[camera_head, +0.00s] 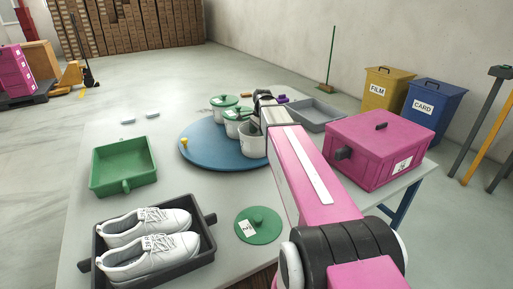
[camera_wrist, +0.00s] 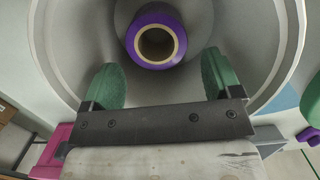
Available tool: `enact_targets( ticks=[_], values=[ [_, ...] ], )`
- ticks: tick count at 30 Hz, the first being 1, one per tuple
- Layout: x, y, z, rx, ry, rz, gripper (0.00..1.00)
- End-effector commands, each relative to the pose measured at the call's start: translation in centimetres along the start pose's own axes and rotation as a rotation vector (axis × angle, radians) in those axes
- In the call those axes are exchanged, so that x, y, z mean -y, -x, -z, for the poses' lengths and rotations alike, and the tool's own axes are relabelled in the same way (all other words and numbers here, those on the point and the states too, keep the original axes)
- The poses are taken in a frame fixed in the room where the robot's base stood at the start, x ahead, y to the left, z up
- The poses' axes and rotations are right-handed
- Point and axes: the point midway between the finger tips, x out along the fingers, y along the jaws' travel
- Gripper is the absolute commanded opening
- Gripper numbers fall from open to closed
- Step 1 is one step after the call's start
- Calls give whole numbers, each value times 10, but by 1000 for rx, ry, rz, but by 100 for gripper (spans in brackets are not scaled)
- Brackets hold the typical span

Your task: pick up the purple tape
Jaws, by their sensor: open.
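The purple tape (camera_wrist: 138,46) is a roll with a tan core, lying inside a round grey-white pot (camera_wrist: 75,30) in the wrist view. In the head view this appears to be the lidless white pot (camera_head: 252,144) on the blue round board (camera_head: 205,157); the tape is hidden there. My gripper (camera_wrist: 160,80) is open, with green-padded fingers spread apart and nothing between them. The fingers show over the near part of the pot's opening, nearer the camera than the tape. I cannot tell whether their tips are below the rim.
Two green-lidded pots (camera_head: 224,101) stand beside the open one. A loose green lid (camera_head: 258,231) lies on the table. A pink crate (camera_head: 378,150) and grey tray (camera_head: 316,121) are at right. A green tray (camera_head: 95,176) and a dark tray (camera_head: 205,244) with white shoes are at left.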

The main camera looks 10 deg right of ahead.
Motion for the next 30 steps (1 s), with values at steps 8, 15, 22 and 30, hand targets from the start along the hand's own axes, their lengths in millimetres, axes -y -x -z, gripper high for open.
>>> enact_targets(
  ticks=[8,15,22,30],
  values=[
    [-3,-25,-4,1,0,-2,84],
    [-3,-50,-5,0,0,-1,84],
    [-3,-51,-4,0,0,0,84],
    [-3,-51,-4,0,0,0,46]
  ],
)
